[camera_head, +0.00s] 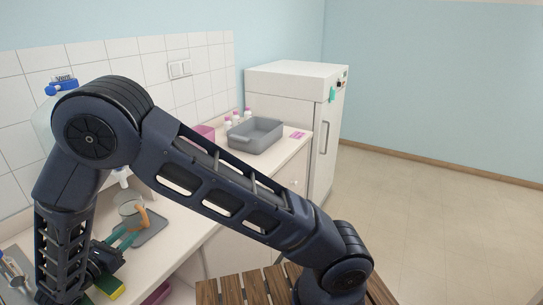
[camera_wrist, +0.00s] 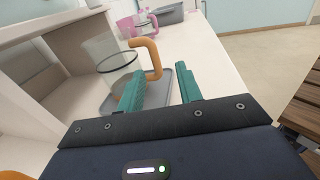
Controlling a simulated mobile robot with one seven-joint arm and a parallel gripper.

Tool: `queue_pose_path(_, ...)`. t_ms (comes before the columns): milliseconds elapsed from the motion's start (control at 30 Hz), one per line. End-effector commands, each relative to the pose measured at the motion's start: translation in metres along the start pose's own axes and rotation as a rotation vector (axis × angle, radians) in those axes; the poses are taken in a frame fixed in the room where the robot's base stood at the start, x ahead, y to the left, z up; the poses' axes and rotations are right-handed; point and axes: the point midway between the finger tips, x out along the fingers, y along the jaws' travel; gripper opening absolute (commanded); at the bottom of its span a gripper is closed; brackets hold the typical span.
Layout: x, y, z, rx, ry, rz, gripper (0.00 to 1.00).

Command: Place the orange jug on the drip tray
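The orange jug is a clear glass vessel (camera_wrist: 113,66) with an orange handle (camera_wrist: 155,58). It stands upright and appears to be on the grey drip tray (camera_wrist: 170,90), though its base is partly hidden by a finger. In the head view the jug (camera_head: 129,208) shows beyond my fingers, with the drip tray (camera_head: 155,229) around its near side. My gripper (camera_wrist: 160,86) has its teal fingers apart, with nothing visible between the tips. The handle is just ahead of the gap, and I cannot tell whether it touches a finger. The gripper (camera_head: 119,240) is low over the counter.
A pink jug (camera_wrist: 127,27) and a grey basin (camera_head: 256,136) are farther along the counter, near white bottles with pink caps (camera_head: 236,118). A large blue-capped container (camera_head: 61,87) stands by the tiled wall. A yellow-green sponge (camera_head: 110,288) lies near my gripper.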

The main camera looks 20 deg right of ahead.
Motion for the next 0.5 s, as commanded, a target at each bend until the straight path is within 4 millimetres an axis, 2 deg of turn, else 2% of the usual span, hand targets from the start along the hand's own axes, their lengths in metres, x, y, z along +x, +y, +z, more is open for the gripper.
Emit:
queue_pose_path(167,0.045,-0.009,0.026,0.053,0.074,-0.103,0.35)
queue_pose_path(267,0.084,-0.023,0.048,0.108,0.143,-0.199,0.35)
queue_pose_path(500,0.169,-0.070,0.095,0.273,0.306,-0.434,0.35)
